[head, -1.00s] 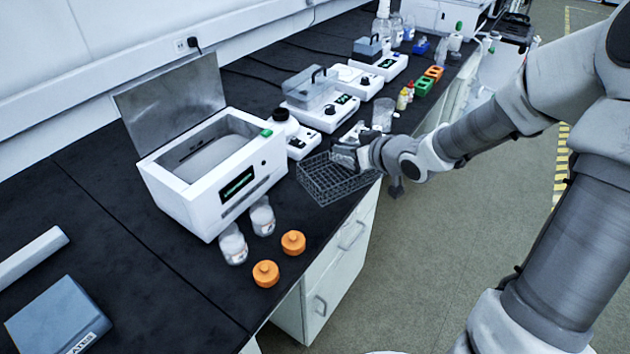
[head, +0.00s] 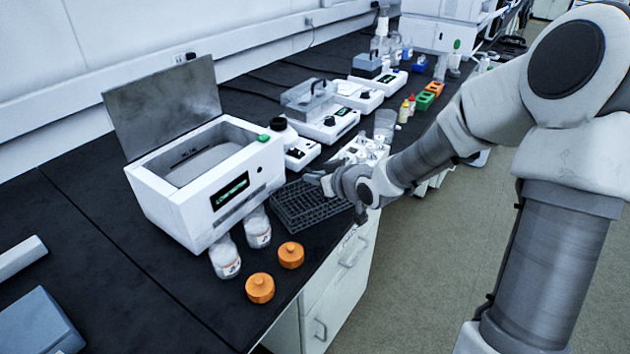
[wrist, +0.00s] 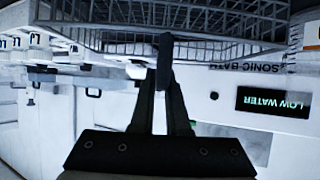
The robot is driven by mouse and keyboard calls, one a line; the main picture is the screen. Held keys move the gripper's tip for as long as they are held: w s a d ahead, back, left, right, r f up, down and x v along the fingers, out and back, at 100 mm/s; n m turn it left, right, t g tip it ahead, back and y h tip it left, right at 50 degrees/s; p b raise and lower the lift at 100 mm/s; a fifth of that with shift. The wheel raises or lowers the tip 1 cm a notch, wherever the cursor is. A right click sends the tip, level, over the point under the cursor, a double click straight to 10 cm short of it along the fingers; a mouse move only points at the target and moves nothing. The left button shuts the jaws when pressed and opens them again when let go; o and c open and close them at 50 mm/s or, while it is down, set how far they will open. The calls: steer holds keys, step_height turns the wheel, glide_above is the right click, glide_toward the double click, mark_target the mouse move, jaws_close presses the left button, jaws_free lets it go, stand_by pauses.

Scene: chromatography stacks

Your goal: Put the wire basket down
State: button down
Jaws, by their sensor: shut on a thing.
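The wire basket (head: 304,206) is a dark grey wire mesh tray. In the head view it is at the front edge of the black bench, to the right of the white sonic bath (head: 212,172). My gripper (head: 326,180) is at its right rear side. In the wrist view my gripper (wrist: 166,62) is shut on the near rim of the basket (wrist: 225,47), whose mesh spans the top of the picture. Whether the basket's underside touches the bench cannot be told.
Two glass jars (head: 257,228) and two orange caps (head: 291,255) are in front of the bath. A rack of small vials (head: 366,150) and a clear beaker (head: 385,124) stand behind the basket. Bench devices line the back.

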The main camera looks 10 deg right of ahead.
steer(key=shift+f, duration=0.1)
steer(key=c, duration=0.9)
jaws_free()
steer(key=shift+r, duration=0.35)
steer(key=shift+p+v, duration=3.25)
steer(key=shift+v, duration=2.7)
steer(key=shift+f, duration=0.15)
